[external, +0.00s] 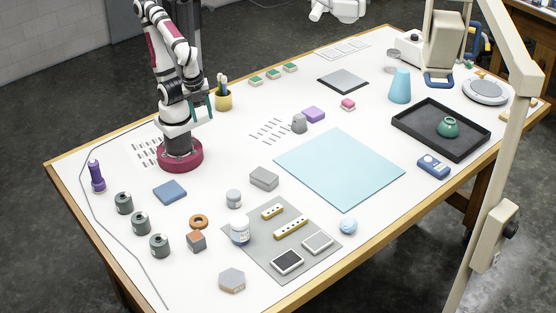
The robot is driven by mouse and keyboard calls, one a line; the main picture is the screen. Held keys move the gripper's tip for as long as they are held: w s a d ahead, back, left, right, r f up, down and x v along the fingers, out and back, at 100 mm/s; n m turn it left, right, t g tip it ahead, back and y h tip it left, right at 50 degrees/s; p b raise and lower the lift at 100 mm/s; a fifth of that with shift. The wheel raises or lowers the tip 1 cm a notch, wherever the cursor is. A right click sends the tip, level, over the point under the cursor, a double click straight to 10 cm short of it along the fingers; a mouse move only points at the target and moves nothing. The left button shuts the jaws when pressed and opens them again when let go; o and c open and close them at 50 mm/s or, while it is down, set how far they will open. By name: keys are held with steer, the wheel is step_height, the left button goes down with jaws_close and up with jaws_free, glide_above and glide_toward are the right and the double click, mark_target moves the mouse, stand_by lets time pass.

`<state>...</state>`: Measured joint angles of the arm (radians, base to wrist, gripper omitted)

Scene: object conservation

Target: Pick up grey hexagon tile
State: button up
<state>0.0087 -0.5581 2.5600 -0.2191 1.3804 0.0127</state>
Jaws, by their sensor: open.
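The grey hexagon tile (232,280) lies flat on the white table near its front edge, at the lower left of the external view. It has a pale grey top and a slightly brownish side. Nothing touches it. My gripper (207,108) is folded in close to my arm above the base, high up and far behind the tile. It is open, and nothing shows between its fingers, which are small in this view.
A grey block (264,179) and blue block (170,192) lie nearer my base. The light blue sheet (345,165) is bare.

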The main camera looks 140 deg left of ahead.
steer(key=o, duration=0.8)
steer(key=w+a+m+y, duration=0.2)
steer(key=w, duration=0.2)
steer(key=m+t, duration=1.3)
steer(key=m, duration=1.2)
glide_above(225, 274)
steer(key=s+d, duration=0.4)
steer(key=s, duration=0.9)
step_height(225, 274, down, 16)
steer(key=shift+a+r, duration=0.1)
steer(key=shift+r, duration=0.05)
steer(key=x, duration=1.5)
steer(key=shift+w+f, duration=0.1)
steer(key=shift+f, duration=0.4)
